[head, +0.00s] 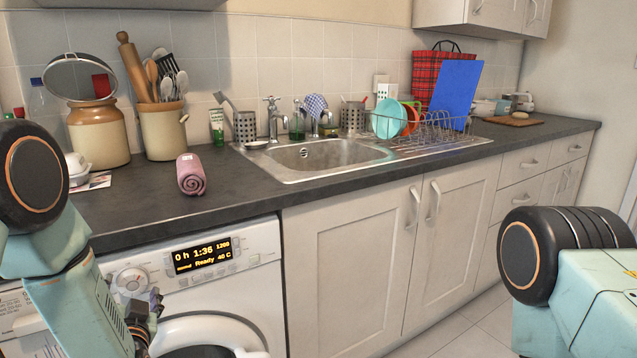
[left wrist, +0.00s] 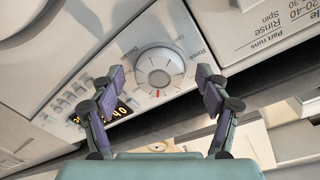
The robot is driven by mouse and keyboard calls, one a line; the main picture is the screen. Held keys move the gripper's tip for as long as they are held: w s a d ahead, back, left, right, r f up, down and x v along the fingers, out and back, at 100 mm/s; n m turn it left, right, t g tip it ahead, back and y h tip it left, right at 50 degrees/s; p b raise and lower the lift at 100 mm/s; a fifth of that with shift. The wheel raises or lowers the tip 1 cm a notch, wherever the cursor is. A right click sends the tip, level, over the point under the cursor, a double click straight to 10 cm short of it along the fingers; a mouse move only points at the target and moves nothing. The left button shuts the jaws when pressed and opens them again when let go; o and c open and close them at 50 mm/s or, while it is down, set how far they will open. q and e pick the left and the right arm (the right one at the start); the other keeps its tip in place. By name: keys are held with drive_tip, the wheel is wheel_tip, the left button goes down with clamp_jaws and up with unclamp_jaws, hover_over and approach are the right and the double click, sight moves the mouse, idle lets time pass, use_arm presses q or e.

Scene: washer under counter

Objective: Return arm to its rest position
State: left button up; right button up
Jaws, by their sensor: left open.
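My left arm comes in from the left in the head view, bent downward in front of the washer. My left gripper (head: 148,312) is at the washer's front, below and beside the dial (head: 131,280). In the left wrist view my left gripper (left wrist: 160,84) is open and empty. Its two fingers stand apart on either side of the white dial (left wrist: 158,70), which appears beyond them. I cannot tell the exact gap to the dial. My right arm (head: 560,270) shows at the right edge of the head view; its gripper is out of view.
The washer (head: 240,290) sits under the dark counter (head: 240,195); its display reads 1:36 and Ready. A rolled pink towel (head: 190,174) lies near the counter's front edge. A sink (head: 320,155) and dish rack (head: 430,130) are further right. Floor (head: 455,335) between my arms is clear.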

use_arm(q)
drive_tip(key=shift+f+n+t+b, duration=0.15)
drive_tip(key=shift+n+b, duration=1)
drive_tip(key=shift+b, duration=0.35)
drive_tip(key=shift+f+n+t+b, duration=0.1)
drive_tip(key=shift+n+t+b, duration=0.05)
drive_tip(key=shift+n+b, duration=1.2)
drive_tip(key=s+d+f+g+h+p, duration=0.1)
drive_tip(key=s+d+f+p, duration=0.1)
drive_tip(key=s, duration=0.5)
drive_tip(key=shift+d+f, duration=0.35)
drive_tip(key=shift+d, duration=0.05)
use_arm(e)
drive_tip(key=f, duration=0.2)
drive_tip(key=a+f, duration=0.1)
drive_tip(key=f, duration=0.1)
drive_tip(key=shift+a, duration=0.15)
use_arm(q)
drive_tip(key=shift+d, duration=0.1)
use_arm(e)
drive_tip(key=shift+f, duration=0.1)
use_arm(q)
drive_tip(key=shift+f, duration=0.1)
use_arm(e)
drive_tip(key=shift+a, duration=0.1)
